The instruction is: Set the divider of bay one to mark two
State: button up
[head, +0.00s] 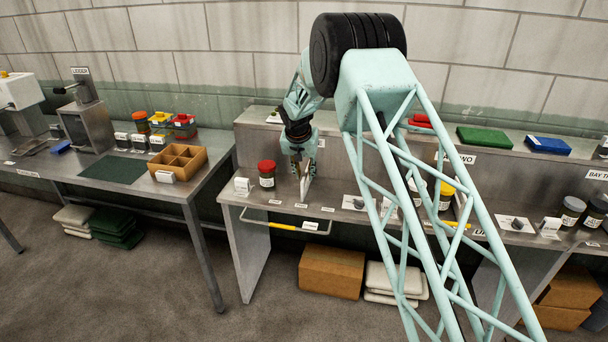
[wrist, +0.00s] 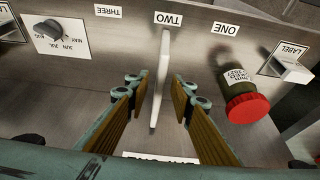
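The divider is a thin white upright panel (wrist: 160,80) on the steel shelf of bay one; it also shows in the head view (head: 305,185). In the wrist view its end nearest the shelf edge lines up with the TWO label (wrist: 168,19). The ONE label (wrist: 226,28) and THREE label (wrist: 108,11) sit to either side. My gripper (wrist: 158,92) is open, with one finger on each side of the divider and visible gaps between. In the head view my gripper (head: 299,150) is low over the shelf at the divider's upper part.
A red-lidded jar (wrist: 244,95) stands beside the divider on the ONE side, with a label holder (wrist: 288,66) beyond it. A dial with month marks (wrist: 55,35) is on the THREE side. A raised back ledge (head: 255,117) runs behind the bay.

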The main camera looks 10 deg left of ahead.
jog(key=shift+r, duration=0.15)
jog(key=v, duration=1.1)
jog(key=shift+s+r, duration=0.2)
jog(key=shift+r, duration=0.1)
dwell(0.4)
jog(key=shift+d, duration=0.1)
